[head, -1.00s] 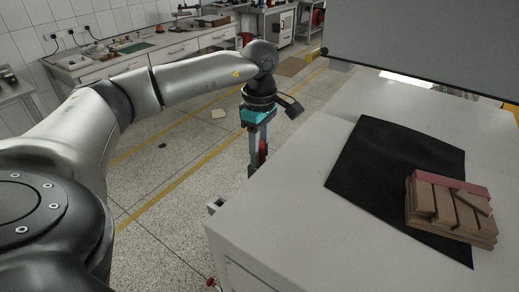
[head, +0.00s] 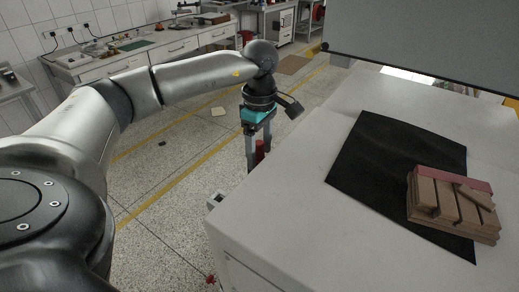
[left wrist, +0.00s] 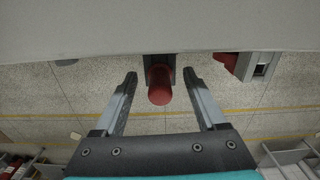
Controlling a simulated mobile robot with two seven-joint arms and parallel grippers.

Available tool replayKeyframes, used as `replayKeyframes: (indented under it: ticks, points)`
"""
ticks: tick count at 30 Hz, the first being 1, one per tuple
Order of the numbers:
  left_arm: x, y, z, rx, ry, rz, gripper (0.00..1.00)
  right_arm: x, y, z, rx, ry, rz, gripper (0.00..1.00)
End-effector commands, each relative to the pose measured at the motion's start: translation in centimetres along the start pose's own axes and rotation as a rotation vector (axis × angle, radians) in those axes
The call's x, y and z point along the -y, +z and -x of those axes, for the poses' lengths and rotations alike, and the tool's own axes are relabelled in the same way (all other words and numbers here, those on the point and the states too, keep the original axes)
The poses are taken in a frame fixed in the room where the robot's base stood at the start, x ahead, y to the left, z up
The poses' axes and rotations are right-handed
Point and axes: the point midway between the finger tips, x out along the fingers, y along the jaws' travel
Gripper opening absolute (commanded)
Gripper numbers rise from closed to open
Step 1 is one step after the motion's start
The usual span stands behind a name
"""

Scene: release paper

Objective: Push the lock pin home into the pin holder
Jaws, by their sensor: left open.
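The lock pin shows as a red cylinder (left wrist: 160,90) in the left wrist view, and as a small red patch (head: 260,148) in the head view. It juts from a dark, bracket-like pin holder (left wrist: 149,66) at the side of the pale cabinet. How deep the pin sits is hidden. My left gripper (head: 259,160) hangs beside the cabinet's left side with its fingers pointing down. In the left wrist view the left gripper (left wrist: 160,76) is open, its fingers on either side of the pin with gaps. My right gripper is not in view.
The pale cabinet (head: 285,190) fills the right, carrying a black mat (head: 385,165) with a brown slotted block (head: 440,205). A metal fitting (left wrist: 259,68) and red part (left wrist: 226,60) are right of the pin.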

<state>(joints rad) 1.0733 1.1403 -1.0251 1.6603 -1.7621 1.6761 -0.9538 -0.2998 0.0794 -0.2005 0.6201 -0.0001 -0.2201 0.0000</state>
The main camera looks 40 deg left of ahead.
Motion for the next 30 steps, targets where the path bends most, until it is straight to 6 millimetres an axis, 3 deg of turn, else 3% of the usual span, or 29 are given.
replayKeyframes:
  ticks: [5, 8, 21, 30]
  points:
    - [-0.1, 0.0, 1.4, 0.001, 0.004, 0.000, 0.73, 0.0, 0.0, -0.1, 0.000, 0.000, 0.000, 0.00]
    - [-0.1, 0.1, 3.2, 0.002, 0.005, 0.000, 0.73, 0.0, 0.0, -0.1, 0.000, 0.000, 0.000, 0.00]
    - [-0.1, 0.0, 13.4, 0.002, 0.004, 0.000, 0.73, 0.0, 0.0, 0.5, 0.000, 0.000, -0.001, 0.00]
    - [0.0, 0.0, 15.3, 0.000, 0.001, 0.000, 0.73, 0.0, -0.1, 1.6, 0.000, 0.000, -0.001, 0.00]
